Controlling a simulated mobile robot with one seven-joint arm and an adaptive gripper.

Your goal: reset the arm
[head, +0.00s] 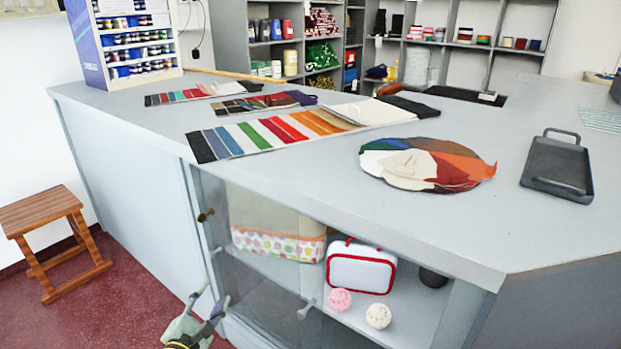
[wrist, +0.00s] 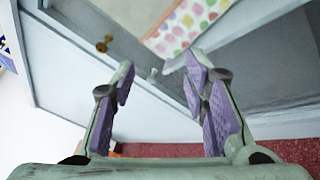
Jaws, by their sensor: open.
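My gripper (head: 205,316) is at the bottom of the head view, low in front of the counter's glass-fronted cabinet. In the wrist view its two purple-padded fingers (wrist: 158,82) stand apart with nothing between them. Beyond them are the cabinet front, a brass knob (wrist: 104,44) and a strip of red floor. Most of my arm is out of the head view. I cannot tell whether the fingers touch the cabinet front.
The grey counter (head: 330,175) carries striped swatch cards (head: 265,133), a round colour fan (head: 425,163) and a black tray (head: 558,165). Inside the cabinet are a white red-edged case (head: 361,270) and two balls. A wooden stool (head: 50,235) stands left on the red floor.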

